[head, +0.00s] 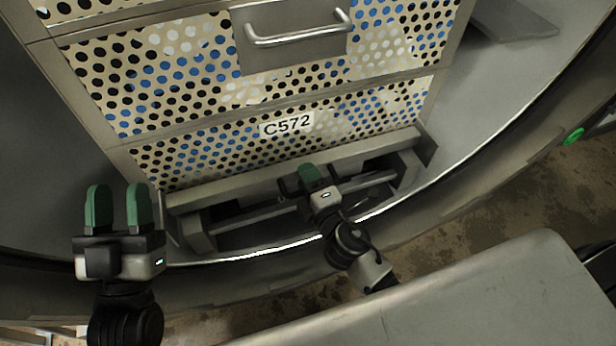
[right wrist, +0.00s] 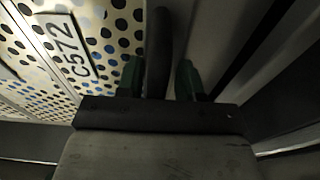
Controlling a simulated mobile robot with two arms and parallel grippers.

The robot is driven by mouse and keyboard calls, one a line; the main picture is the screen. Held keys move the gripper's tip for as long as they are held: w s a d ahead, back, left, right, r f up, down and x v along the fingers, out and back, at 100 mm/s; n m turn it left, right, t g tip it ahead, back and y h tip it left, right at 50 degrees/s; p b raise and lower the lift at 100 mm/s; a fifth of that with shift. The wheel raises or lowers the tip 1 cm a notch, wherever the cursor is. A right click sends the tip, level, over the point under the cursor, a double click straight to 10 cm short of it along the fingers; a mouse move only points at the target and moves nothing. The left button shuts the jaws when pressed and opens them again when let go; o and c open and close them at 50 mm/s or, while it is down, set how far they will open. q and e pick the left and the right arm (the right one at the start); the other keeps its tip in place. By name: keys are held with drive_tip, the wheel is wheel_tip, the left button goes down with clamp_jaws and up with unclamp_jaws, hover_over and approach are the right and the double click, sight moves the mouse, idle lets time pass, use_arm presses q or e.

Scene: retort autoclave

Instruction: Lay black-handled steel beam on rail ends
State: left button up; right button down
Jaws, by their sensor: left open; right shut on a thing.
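The long grey steel beam (head: 235,184) lies across the front of the perforated basket stack, low down, sloping up to the right in the head view. Its black handle (head: 287,188) is partly hidden by my right gripper (head: 310,175). That gripper is shut on the handle, which shows as a dark bar (right wrist: 158,45) between the green fingers in the right wrist view. The left rail end (head: 194,236) and right rail end (head: 409,170) show just below the beam's ends. I cannot tell whether beam and rails touch. My left gripper (head: 118,200) is open and empty at the left.
The perforated basket stack with label C572 (head: 287,123) stands close behind the beam. The round chamber's rim (head: 470,158) curves below and to the right. A grey flat surface (head: 470,295) fills the lower right. A green button (head: 574,136) is at the right.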

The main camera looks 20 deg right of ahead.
use_arm(q)
drive_tip(key=shift+s+r+t+h+b, duration=0.4)
drive_tip(key=shift+s+r+t+h, duration=0.1)
drive_tip(key=shift+s+r+t, duration=0.5)
use_arm(e)
drive_tip(key=shift+f, duration=0.25)
idle(1.2)
use_arm(q)
drive_tip(key=shift+w, duration=0.15)
